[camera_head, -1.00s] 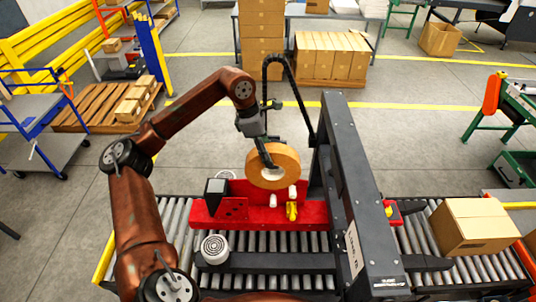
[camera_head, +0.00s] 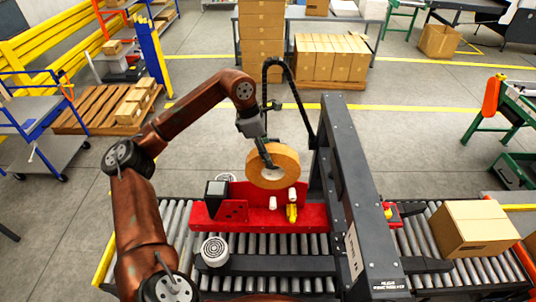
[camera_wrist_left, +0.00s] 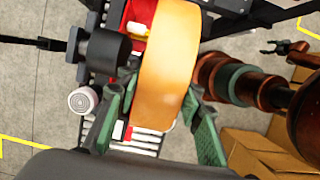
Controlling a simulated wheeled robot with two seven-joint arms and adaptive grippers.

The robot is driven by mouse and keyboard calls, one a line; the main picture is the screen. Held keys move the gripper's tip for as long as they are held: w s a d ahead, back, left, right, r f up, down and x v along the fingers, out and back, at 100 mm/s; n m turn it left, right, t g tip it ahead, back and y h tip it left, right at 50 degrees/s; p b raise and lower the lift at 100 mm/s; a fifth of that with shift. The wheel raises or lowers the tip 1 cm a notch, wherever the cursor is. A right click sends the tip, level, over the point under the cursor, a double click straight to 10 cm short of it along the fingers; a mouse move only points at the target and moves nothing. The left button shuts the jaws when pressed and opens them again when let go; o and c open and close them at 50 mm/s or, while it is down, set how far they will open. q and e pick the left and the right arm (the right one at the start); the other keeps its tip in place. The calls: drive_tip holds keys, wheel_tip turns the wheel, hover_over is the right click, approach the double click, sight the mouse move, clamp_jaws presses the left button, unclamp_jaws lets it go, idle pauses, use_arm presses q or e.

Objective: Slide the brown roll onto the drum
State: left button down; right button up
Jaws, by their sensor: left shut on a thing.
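The brown roll (camera_head: 287,160) is a thick orange-brown ring with a pale core, held tilted above the red plate in the head view. My left gripper (camera_head: 268,166) is shut on the roll. In the left wrist view the roll (camera_wrist_left: 170,65) stands edge-on between the green fingers of my left gripper (camera_wrist_left: 155,122). A dark cylinder (camera_wrist_left: 105,48), perhaps the drum, lies just left of the roll there. I cannot tell whether they touch. The roll is not around this cylinder. In the head view I cannot clearly pick out the drum.
The red plate (camera_head: 255,222) carries a black block (camera_head: 216,193), white knobs and a yellow part, above a roller conveyor (camera_head: 180,235). A dark upright frame (camera_head: 345,165) stands close right of the roll. A cardboard box (camera_head: 475,228) sits farther right.

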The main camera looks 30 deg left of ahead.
use_arm(q)
drive_tip(key=shift+w+a+r+p, duration=0.1)
drive_tip(key=shift+w+a+p, duration=0.3)
drive_tip(key=shift+w, duration=0.3)
drive_tip(key=shift+w+a+r+p, duration=0.1)
drive_tip(key=shift+w+a+p, duration=0.25)
drive_tip(key=shift+w, duration=0.35)
drive_tip(key=shift+a, duration=0.1)
drive_tip(key=shift+w, duration=0.15)
drive_tip(key=shift+w+a+p, duration=0.25)
drive_tip(key=shift+w+p, duration=0.05)
drive_tip(key=shift+w, duration=0.05)
drive_tip(key=shift+w+a+p, duration=0.45)
drive_tip(key=shift+w+a, duration=0.05)
drive_tip(key=shift+w, duration=0.3)
drive_tip(key=shift+w+a+p, duration=0.45)
drive_tip(key=shift+w, duration=0.3)
